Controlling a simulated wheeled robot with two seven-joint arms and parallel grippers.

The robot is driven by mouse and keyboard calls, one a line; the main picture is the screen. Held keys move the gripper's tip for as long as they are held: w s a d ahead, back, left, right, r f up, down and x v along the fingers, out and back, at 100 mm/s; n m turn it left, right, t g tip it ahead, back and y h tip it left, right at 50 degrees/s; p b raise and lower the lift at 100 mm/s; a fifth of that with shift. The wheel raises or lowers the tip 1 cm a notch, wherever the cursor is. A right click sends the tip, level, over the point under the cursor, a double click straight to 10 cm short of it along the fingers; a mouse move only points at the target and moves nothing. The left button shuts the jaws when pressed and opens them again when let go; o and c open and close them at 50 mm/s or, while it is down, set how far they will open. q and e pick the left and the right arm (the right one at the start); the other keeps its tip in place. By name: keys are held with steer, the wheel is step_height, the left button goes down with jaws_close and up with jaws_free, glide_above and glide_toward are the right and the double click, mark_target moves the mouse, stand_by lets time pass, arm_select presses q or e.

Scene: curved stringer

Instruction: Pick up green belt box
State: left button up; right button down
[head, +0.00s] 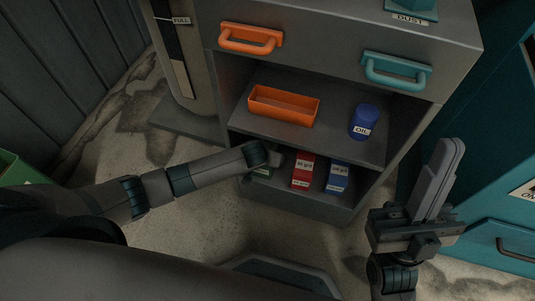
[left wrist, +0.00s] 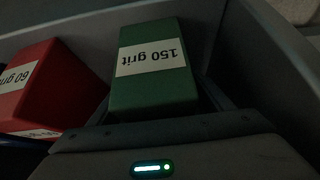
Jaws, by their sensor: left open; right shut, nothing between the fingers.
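The green belt box (left wrist: 153,75) stands in the lower shelf and fills the middle of the left wrist view. Its white label reads "150 grit" upside down. In the head view only a dark green part of the box (head: 264,173) shows below my left gripper (head: 276,159), which reaches into the lower shelf. My left gripper is open, with dark fingers on either side of the box's near end; whether they touch it is unclear. My right gripper (head: 452,148) is shut and empty, pointing up at the right, away from the shelf.
A red box (head: 302,171) stands beside the green one, with a blue box (head: 337,178) further right. The upper shelf (head: 345,146) holds an orange tray (head: 283,106) and a blue oil can (head: 364,122). Grey shelf walls close in around the green box.

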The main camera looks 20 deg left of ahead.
arm_select(q)
steer(key=shift+c, duration=0.6)
steer(key=c, duration=1.3)
steer(key=shift+r, duration=0.1)
steer(key=shift+r, duration=0.1)
